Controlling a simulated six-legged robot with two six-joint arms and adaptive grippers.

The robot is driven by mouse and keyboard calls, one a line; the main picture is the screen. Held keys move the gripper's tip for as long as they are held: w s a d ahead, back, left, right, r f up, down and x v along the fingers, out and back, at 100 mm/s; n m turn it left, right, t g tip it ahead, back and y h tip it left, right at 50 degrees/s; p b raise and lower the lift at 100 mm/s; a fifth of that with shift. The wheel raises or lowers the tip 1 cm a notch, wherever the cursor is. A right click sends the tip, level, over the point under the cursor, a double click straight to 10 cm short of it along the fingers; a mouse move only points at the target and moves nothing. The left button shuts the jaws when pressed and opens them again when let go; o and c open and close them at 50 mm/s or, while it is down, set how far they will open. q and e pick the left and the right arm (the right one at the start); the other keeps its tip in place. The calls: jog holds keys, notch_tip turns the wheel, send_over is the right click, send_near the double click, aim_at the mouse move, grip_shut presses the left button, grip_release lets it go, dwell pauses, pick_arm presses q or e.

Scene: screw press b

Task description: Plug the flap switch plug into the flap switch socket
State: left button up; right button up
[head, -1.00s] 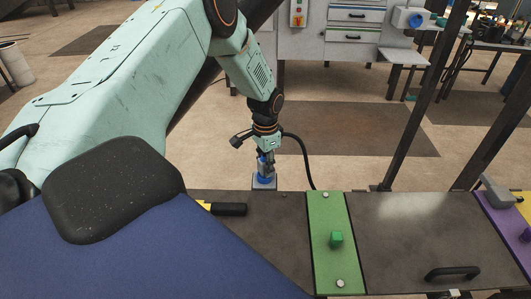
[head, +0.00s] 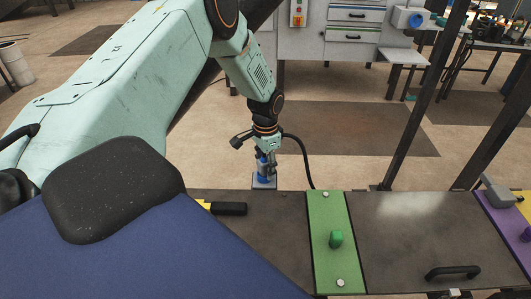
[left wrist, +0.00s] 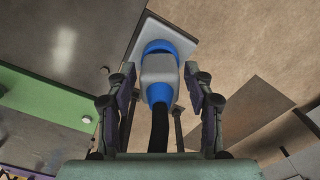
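The flap switch plug (left wrist: 158,68) is a pale grey body with a blue collar and a black cable. In the left wrist view it sits against the blue part of the flap switch socket (left wrist: 160,46), which is on a pale plate. In the head view the socket (head: 264,182) is at the far edge of the bench. My left gripper (head: 265,160) is above it, pointing down. In the wrist view its fingers (left wrist: 160,95) stand on both sides of the plug with gaps, so it is open. How deep the plug sits is hidden. My right gripper is not in view.
A dark bench top (head: 410,225) carries a green panel (head: 322,268) with a green knob (head: 336,239), a black handle (head: 453,272) and a purple panel (head: 503,222). A black-handled tool (head: 229,209) lies left of the green panel. Dark posts rise at the right.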

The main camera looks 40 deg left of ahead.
pick_arm(q)
jog(key=shift+o, duration=0.3)
notch_tip(320, 180, up, 12)
dwell(0.5)
